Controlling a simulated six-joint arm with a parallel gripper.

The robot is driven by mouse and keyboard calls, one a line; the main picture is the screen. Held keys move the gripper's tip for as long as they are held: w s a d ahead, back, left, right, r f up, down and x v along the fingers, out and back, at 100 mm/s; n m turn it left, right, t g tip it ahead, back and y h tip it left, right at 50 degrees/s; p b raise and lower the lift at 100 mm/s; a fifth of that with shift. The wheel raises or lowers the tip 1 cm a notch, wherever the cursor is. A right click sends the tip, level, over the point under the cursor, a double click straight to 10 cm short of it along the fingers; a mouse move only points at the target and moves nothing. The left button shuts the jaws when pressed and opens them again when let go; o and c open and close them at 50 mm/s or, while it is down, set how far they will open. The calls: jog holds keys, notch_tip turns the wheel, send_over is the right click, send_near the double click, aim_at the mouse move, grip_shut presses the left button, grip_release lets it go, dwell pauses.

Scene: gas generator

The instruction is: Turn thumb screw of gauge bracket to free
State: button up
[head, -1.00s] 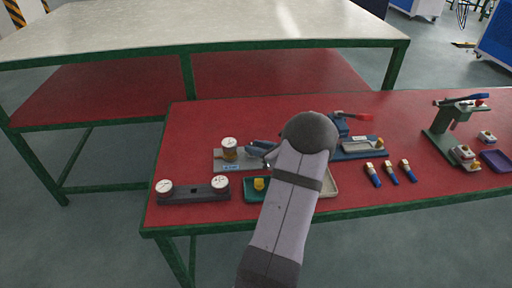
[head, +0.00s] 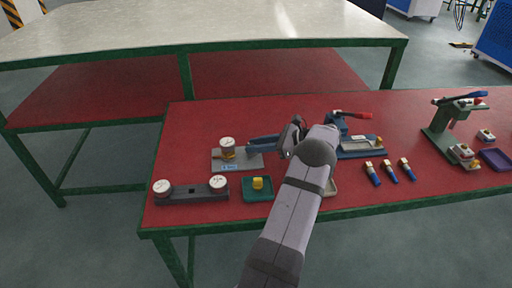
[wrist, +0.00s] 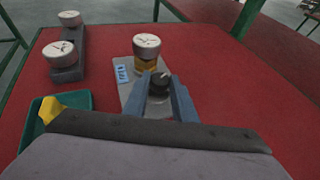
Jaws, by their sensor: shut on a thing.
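The gauge bracket is a grey plate (wrist: 128,95) with a blue label, a brass-coloured block (wrist: 146,64) and a white round gauge (wrist: 146,45) on top. It also shows in the head view with its gauge (head: 227,142). The thumb screw (wrist: 159,81) is a dark round knob with a pale mark on its top, beside the brass block. My gripper (wrist: 160,88) has its blue fingers shut around the knob, one on each side. In the head view the gripper (head: 249,148) reaches the bracket from the right; the knob is hard to make out there.
A dark bar with two gauges (head: 190,194) lies to the left. A green tray (head: 249,196) with a yellow piece sits in front of the bracket. A blue clamp fixture (head: 362,154) and several blue-handled items stand to the right. The red table behind the bracket is clear.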

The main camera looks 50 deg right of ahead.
jog(key=shift+w+d+n+g+y+b, duration=0.15)
jog(key=shift+n+g+y+b, duration=0.15)
jog(key=shift+n+y+b, duration=0.35)
dwell(0.4)
jog(key=o, duration=1)
jog(key=shift+o, duration=0.2)
jog(key=shift+r, duration=0.1)
notch_tip(320, 180, up, 10)
